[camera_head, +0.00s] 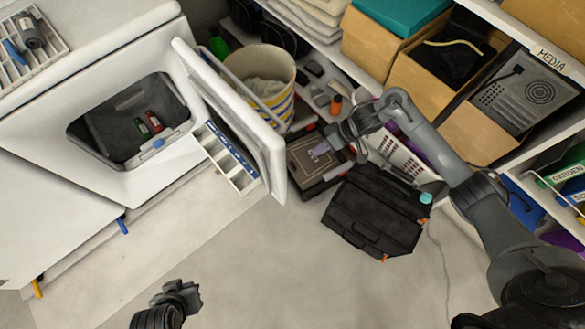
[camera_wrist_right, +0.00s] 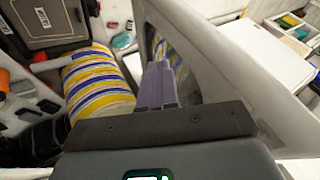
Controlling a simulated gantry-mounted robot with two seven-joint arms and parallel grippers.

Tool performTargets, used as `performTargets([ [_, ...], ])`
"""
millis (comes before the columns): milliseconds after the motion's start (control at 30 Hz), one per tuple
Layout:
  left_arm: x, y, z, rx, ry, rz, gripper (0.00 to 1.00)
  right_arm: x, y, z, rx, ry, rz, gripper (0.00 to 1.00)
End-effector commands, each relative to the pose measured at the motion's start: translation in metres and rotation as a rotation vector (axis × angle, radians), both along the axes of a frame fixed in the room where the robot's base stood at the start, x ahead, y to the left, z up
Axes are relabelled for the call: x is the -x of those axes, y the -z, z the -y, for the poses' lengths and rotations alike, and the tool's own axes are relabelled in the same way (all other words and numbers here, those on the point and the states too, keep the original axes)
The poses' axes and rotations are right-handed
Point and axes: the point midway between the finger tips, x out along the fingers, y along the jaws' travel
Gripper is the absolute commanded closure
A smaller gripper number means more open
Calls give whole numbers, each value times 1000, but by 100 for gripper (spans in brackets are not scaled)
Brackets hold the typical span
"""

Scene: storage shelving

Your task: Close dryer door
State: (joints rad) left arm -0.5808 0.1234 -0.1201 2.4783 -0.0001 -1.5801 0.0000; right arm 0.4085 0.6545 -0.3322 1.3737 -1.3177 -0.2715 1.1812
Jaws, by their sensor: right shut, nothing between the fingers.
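The white dryer (camera_head: 60,130) stands at the left with a dark opening. Its white door (camera_head: 272,150) is swung wide open, standing out from the dryer front. A rack is fixed on its inner side. My right gripper (camera_head: 318,150) is to the right of the door's free edge, on its outer side, apart from it in the head view. In the right wrist view its purple fingers (camera_wrist_right: 157,85) are shut and empty, with the door panel (camera_wrist_right: 215,60) ahead of them. My left gripper (camera_head: 180,293) is low at the bottom left, away from the door; its fingers are unclear.
A striped bucket (camera_head: 285,115) stands behind the door. A black toolbox (camera_head: 375,215) and a flat dark case (camera_head: 315,165) lie on the floor to the right. Shelves with boxes (camera_head: 400,30) line the upper right. The floor before the dryer is clear.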

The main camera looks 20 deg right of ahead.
Motion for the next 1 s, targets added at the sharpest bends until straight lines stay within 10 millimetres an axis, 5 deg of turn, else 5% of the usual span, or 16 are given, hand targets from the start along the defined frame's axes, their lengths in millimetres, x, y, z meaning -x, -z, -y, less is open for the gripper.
performTargets([
  [267, -1, 9, 3, 11, -6, 5, 100, -14, 11, -11, -1, 0, 22, 100],
  [733, -1, 32, 1, 2, 0, 5, 100, -33, 78, -58, -1, 0, 22, 100],
  [1000, -1, 28, -1, -3, 2, 3, 100, -23, 75, -88, -1, -1, 23, 100],
])
